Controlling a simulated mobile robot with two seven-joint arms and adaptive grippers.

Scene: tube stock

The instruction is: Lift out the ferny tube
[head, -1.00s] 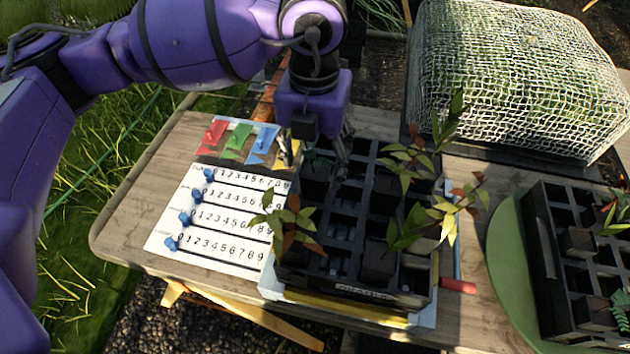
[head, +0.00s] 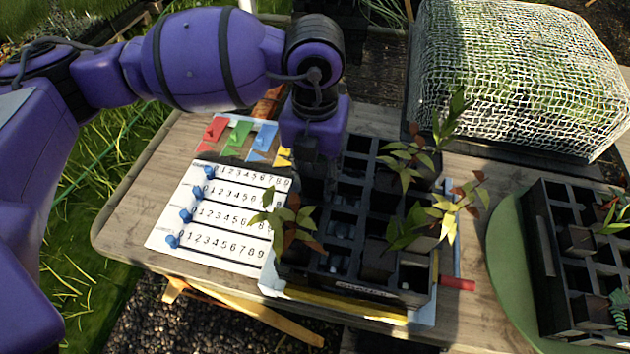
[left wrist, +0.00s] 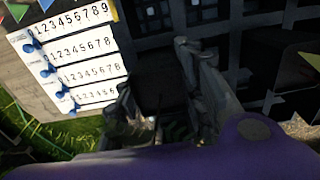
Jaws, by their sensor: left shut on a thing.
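The dark tube rack (head: 345,293) stands on the wooden table. My left gripper (head: 316,178) is low at its left side. In the left wrist view the fingers (left wrist: 155,78) are shut on a dark square tube (left wrist: 162,92). A little green foliage (left wrist: 177,128) shows between the fingers, mostly in shadow, so its fern shape is not clear. In the head view my gripper hides this tube. I cannot tell whether its base is clear of its cell. My right gripper is not in view.
Broad-leaved plants stand in the same rack, one at front left (head: 290,230), others at right (head: 455,212). A number board (head: 215,215) with blue pegs lies left. A second rack (head: 575,270), a green round mat (head: 507,275) and a netted mound (head: 515,75) are right.

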